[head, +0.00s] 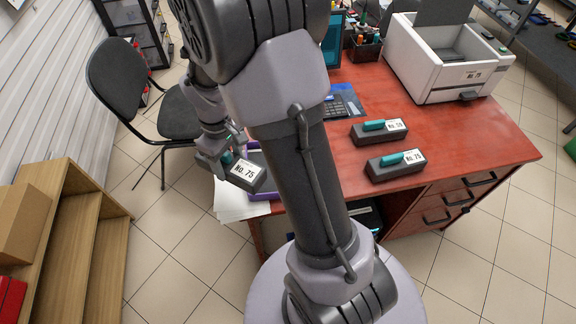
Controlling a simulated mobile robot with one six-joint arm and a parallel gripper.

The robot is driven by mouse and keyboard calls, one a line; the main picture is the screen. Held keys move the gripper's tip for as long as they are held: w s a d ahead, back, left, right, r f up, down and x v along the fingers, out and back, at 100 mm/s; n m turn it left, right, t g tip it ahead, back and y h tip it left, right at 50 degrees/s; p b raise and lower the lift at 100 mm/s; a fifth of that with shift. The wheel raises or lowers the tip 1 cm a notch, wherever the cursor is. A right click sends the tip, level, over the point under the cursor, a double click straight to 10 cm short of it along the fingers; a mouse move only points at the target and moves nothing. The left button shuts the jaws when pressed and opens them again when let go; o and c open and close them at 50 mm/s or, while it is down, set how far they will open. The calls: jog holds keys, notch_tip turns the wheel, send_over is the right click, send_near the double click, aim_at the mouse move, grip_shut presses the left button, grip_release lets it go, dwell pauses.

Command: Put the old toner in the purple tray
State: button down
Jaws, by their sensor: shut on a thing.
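My gripper (222,163) is shut on a dark toner cartridge (245,181) with a teal handle and a white label reading "No. 75". The cartridge is tilted in the picture, at the left end of the red desk. A purple tray (264,196) shows in part just behind and right of the held cartridge; my arm and the cartridge hide most of it. I cannot tell whether the cartridge touches the tray. Two similar cartridges lie on the desk right of my arm, one farther back (366,138) and one nearer (377,173).
A white printer (442,85) with its lid up stands at the desk's back right. A calculator (346,106) and a pen holder (366,47) are behind my arm. White papers (229,203) overhang the desk's left edge. A black chair (122,77) and wooden shelves (75,235) stand left.

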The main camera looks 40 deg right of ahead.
jog(key=s+d+n, duration=0.4)
jog(key=d+n, duration=0.4)
jog(key=d, duration=0.8)
jog(key=f+b, duration=0.2)
jog(key=f, duration=0.3)
jog(key=f+b, duration=0.1)
jog(key=f, duration=0.4)
jog(key=shift+s+d+f+b, duration=0.1)
jog(key=shift+d+f+b, duration=0.1)
jog(key=shift+b, duration=0.2)
jog(key=shift+f, duration=0.1)
jog(key=shift+c, duration=2.1)
grip_release()
